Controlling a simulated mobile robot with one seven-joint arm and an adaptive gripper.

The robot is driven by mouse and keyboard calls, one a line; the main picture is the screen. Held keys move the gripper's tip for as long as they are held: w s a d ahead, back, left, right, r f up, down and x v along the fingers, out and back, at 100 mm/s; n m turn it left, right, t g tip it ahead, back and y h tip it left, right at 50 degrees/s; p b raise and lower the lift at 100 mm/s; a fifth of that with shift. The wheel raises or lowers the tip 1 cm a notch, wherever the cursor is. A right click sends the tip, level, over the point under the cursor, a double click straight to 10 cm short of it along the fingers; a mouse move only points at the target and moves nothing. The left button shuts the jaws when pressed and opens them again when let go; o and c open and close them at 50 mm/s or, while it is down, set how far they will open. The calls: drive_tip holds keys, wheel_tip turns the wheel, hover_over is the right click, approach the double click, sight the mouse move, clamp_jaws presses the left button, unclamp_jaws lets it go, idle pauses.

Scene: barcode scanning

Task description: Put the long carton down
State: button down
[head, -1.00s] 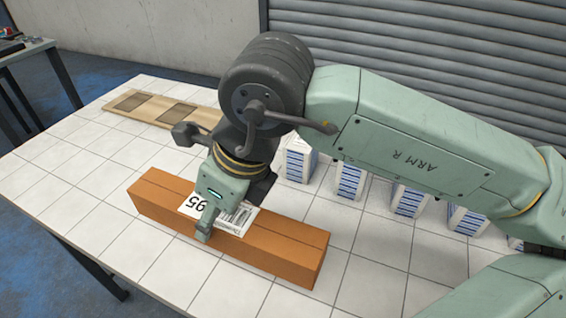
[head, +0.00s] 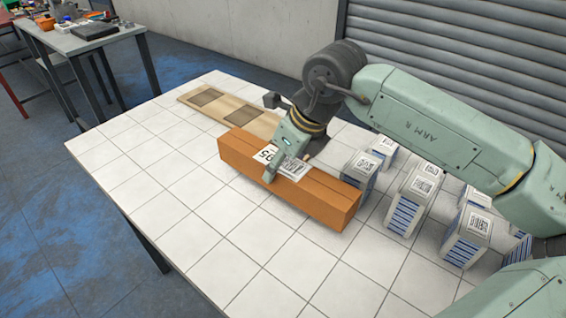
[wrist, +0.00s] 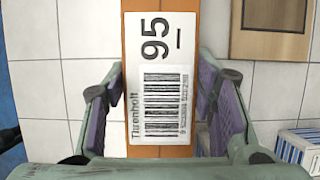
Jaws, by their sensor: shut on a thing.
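The long carton (head: 318,205) is orange-brown with a white barcode label (head: 290,162) marked 95 on top. It lies level over the white tiled table. In the head view I cannot tell whether its underside touches the tiles. My gripper (head: 283,166) points down and is shut across the carton's middle, over the label; its far finger is hidden behind the carton. In the wrist view the carton (wrist: 160,152) runs up the picture between the two purple finger pads of my gripper (wrist: 163,115), and the label (wrist: 160,60) faces the camera.
A wooden board (head: 235,112) with two dark squares lies behind the carton. Several blue-and-white barcode boxes (head: 410,205) stand at right, one close behind the carton's right end. The tiled table (head: 150,180) is clear at left and front. A cluttered side table (head: 75,42) stands back left.

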sight(283, 170)
drive_tip(key=shift+w+r, duration=0.1)
drive_tip(key=shift+w, duration=0.75)
drive_tip(key=shift+w+f+p, duration=0.2)
drive_tip(key=shift+w+p, duration=0.1)
drive_tip(key=shift+p, duration=0.1)
drive_tip(key=shift+a+f+p, duration=0.1)
drive_tip(key=shift+f+p, duration=0.45)
drive_tip(key=shift+f, duration=1.1)
drive_tip(key=shift+f+b, duration=0.25)
drive_tip(key=shift+b, duration=0.15)
drive_tip(key=c, duration=0.7)
unclamp_jaws()
drive_tip(key=shift+s, duration=0.1)
